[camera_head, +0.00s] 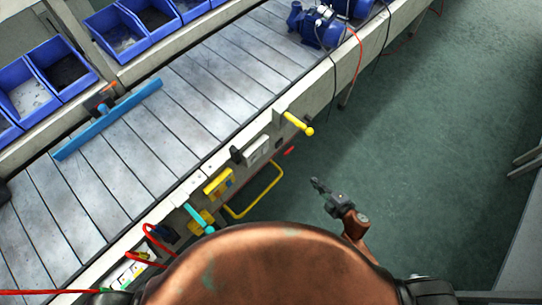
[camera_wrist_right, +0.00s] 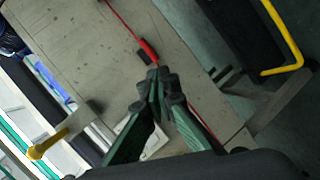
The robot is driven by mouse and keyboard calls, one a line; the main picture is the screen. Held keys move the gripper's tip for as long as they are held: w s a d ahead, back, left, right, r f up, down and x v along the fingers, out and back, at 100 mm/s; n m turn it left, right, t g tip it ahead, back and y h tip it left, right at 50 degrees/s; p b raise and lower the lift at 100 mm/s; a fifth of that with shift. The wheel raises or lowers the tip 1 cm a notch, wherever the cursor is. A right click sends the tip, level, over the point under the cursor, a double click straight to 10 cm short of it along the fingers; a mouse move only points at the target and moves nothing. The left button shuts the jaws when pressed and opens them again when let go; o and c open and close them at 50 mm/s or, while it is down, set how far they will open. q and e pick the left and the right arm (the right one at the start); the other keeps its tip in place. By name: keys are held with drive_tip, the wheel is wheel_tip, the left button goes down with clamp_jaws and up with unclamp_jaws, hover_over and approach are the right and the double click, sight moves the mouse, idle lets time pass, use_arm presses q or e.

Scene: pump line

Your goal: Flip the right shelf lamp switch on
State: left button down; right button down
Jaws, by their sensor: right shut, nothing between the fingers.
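My right gripper (camera_head: 318,184) is shut and empty, over the green floor to the right of the bench front in the head view. In the right wrist view its dark green fingers (camera_wrist_right: 158,76) are together in front of a grey-beige panel. I cannot tell for sure which fitting is the right shelf lamp switch. A pale switch box (camera_head: 257,149) sits on the bench's front rail, apart from the gripper. A lever with a yellow handle (camera_head: 298,123) juts from the rail; a yellow-tipped lever also shows in the wrist view (camera_wrist_right: 45,148). My left gripper is out of view.
The slatted bench (camera_head: 215,75) bears a blue bar (camera_head: 108,119) and blue pumps (camera_head: 318,27). Blue bins (camera_head: 68,68) line its back. A yellow bail (camera_head: 262,200) and red cables (camera_head: 150,246) stick out in front. The floor (camera_head: 430,120) at right is clear.

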sight(265, 152)
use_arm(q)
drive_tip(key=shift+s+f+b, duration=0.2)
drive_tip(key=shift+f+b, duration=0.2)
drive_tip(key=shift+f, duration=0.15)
use_arm(e)
drive_tip(key=a+r+n+y, duration=0.4)
drive_tip(key=a+r+n, duration=0.3)
drive_tip(key=a+r, duration=0.2)
wheel_tip(265, 152, up, 2)
drive_tip(key=shift+s+a+r+g, duration=0.15)
drive_tip(key=shift+s+r+g, duration=0.1)
drive_tip(key=shift+s+g, duration=0.15)
drive_tip(key=shift+w, duration=0.1)
